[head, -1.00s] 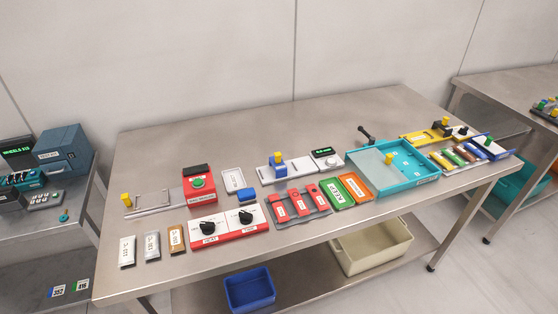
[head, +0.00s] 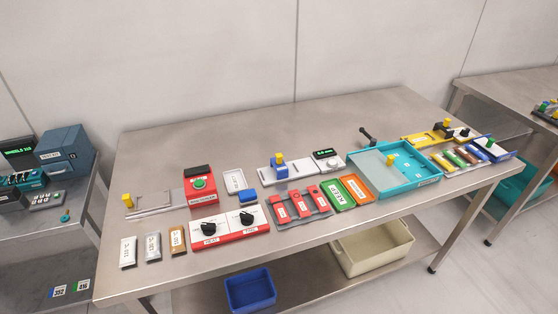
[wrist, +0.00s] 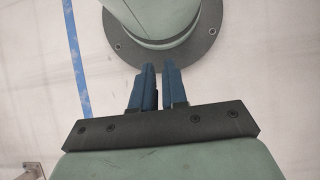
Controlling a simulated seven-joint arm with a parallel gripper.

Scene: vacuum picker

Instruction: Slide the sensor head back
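A blue block with a yellow knob (head: 280,168) sits upright towards the left end of a white rail (head: 306,168) in the middle of the table. It appears to be the sensor head, though no label on it can be read. A small black display with green digits (head: 325,153) stands behind the rail's right part. My gripper (wrist: 159,68) shows only in the wrist view. Its two blue fingers point at a pale green rounded arm part with a dark flange. A narrow empty gap shows between them. My gripper is not in the head view, away from the rail.
A red box with a green button (head: 199,185) and a grey plate (head: 235,181) lie left of the rail. A red panel with two black knobs (head: 230,230) is in front. A turquoise tray (head: 419,187) is to the right. The table's back strip (head: 240,130) is clear.

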